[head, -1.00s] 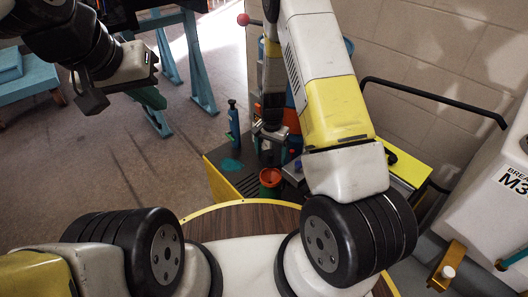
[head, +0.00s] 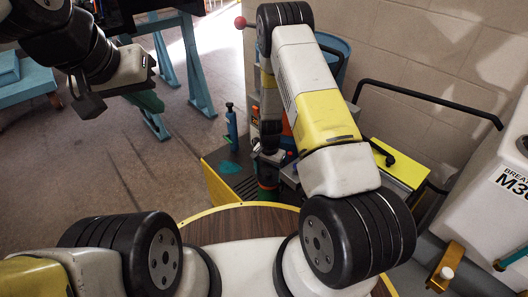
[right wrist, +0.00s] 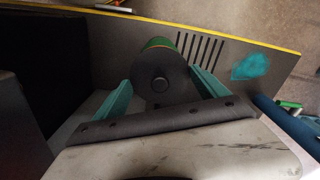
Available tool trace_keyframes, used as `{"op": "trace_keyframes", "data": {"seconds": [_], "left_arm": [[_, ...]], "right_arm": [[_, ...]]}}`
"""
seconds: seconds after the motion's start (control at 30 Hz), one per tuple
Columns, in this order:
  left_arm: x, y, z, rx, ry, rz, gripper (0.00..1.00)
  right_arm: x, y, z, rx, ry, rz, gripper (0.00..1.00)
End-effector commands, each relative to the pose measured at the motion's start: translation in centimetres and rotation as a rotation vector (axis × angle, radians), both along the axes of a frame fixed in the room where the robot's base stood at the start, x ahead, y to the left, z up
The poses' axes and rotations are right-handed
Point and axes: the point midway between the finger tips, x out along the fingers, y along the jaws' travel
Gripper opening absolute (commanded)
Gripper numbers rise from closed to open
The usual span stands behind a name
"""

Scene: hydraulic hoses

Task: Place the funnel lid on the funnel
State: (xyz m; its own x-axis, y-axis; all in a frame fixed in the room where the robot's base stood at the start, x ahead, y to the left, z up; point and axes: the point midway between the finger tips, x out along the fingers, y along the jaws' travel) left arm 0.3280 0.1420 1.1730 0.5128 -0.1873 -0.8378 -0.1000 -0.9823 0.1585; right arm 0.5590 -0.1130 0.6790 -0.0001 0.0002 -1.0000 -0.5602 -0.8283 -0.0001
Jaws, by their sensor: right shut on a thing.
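In the right wrist view, my right gripper (right wrist: 160,92) has its two teal fingers on either side of a dark round disc, the funnel lid (right wrist: 148,92), with a small round knob at its middle. It is shut on the lid. The funnel's green and orange rim (right wrist: 158,43) shows just beyond the lid's far edge; I cannot tell whether lid and rim touch. In the head view, the right gripper (head: 268,172) points down over the funnel spot, and the funnel is mostly hidden. My left gripper (head: 120,98) hangs at upper left, away from the funnel; its opening is unclear.
A blue bottle (head: 231,125) and a teal patch (head: 230,167) are left of the right gripper on the dark, yellow-edged top (head: 222,182). Slots (right wrist: 200,50) lie beside the funnel. A black rail (head: 430,101) and white tank (head: 490,190) stand at right.

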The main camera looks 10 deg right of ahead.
Motion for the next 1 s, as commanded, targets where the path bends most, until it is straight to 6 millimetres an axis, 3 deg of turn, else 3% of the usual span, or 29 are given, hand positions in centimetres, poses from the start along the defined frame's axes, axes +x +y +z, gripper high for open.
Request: {"op": "trace_keyframes", "data": {"seconds": [0.03,0.07,0.13,0.47,1.0], "left_arm": [[0.0,0.0,0.0,0.000,0.000,0.000,0.00],[0.0,0.0,0.0,0.000,0.000,0.000,0.00],[0.0,0.0,0.0,0.000,0.000,0.000,0.00],[0.0,0.0,0.0,0.000,0.000,0.000,0.00],[0.0,0.0,0.0,0.000,0.000,0.000,0.00]], "right_arm": [[0.0,0.0,-0.2,0.000,0.001,0.000,0.39],[0.0,0.0,-0.2,0.001,0.001,0.000,0.87],[0.0,0.0,-0.2,0.000,0.000,0.000,1.00],[0.1,0.0,0.5,0.000,-0.001,0.000,1.00],[0.1,0.1,10.6,0.001,-0.003,0.001,1.00]]}}
